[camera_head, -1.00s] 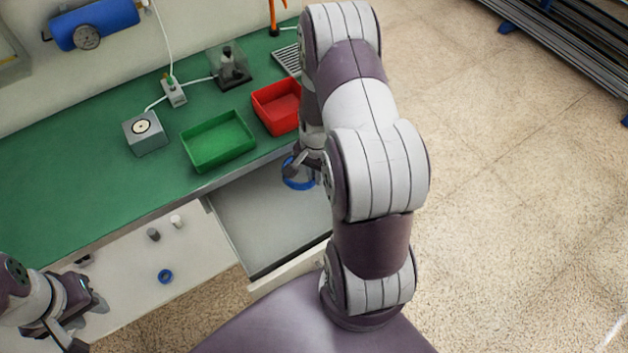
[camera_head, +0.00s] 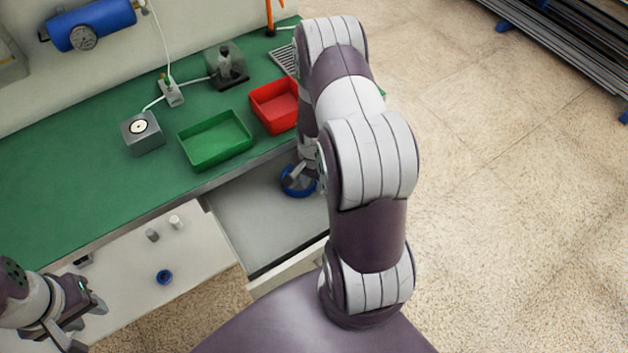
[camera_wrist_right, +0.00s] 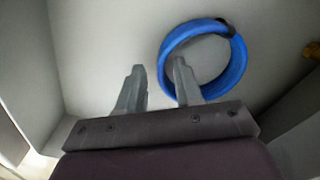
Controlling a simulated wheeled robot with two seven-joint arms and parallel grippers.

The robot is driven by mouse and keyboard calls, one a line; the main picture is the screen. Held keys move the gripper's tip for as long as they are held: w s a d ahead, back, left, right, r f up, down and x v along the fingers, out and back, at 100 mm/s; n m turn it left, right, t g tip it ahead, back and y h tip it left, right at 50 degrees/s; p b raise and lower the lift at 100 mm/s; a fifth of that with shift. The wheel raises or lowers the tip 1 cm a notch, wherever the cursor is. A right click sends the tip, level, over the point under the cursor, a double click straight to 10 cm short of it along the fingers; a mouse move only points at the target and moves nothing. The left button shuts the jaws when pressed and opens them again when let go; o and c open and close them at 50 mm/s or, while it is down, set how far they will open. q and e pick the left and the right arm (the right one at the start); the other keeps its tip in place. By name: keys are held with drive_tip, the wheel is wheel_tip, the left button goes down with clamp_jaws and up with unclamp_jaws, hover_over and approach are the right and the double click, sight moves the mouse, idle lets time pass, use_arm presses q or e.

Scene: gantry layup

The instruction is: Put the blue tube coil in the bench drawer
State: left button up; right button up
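The blue tube coil (camera_head: 297,193) is inside the open bench drawer (camera_head: 260,225), near its back under the bench edge. In the right wrist view the coil (camera_wrist_right: 238,65) appears to lie on the drawer's grey floor, with a dark band on its upper right. My right gripper (camera_wrist_right: 158,68) is open at the coil. Its right finger overlaps the coil's opening and its left finger is outside, with the coil's left side between them. Contact is unclear. My left gripper (camera_head: 90,318) is apart from the coil at the lower left, fingers seemingly spread and empty.
The green-topped bench (camera_head: 60,175) holds a green tray (camera_head: 215,140), a red tray (camera_head: 273,106) and a grey box (camera_head: 142,133). A small blue ring (camera_head: 164,277) and two small cylinders (camera_head: 164,228) are on the white surface left of the drawer. The drawer's front half is clear.

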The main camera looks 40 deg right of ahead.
wheel_tip(320, 180, up, 12)
drive_tip(key=s+a+r+n, duration=0.2)
drive_tip(key=a+r+n, duration=0.2)
drive_tip(key=a+n, duration=0.2)
drive_tip(key=s+a+r+n+t, duration=0.1)
drive_tip(key=s+a+r+n, duration=0.2)
drive_tip(key=a+n, duration=0.4)
drive_tip(key=shift+s+a+r+n, duration=0.35)
drive_tip(key=shift+a+r, duration=0.55)
drive_tip(key=shift+a, duration=0.3)
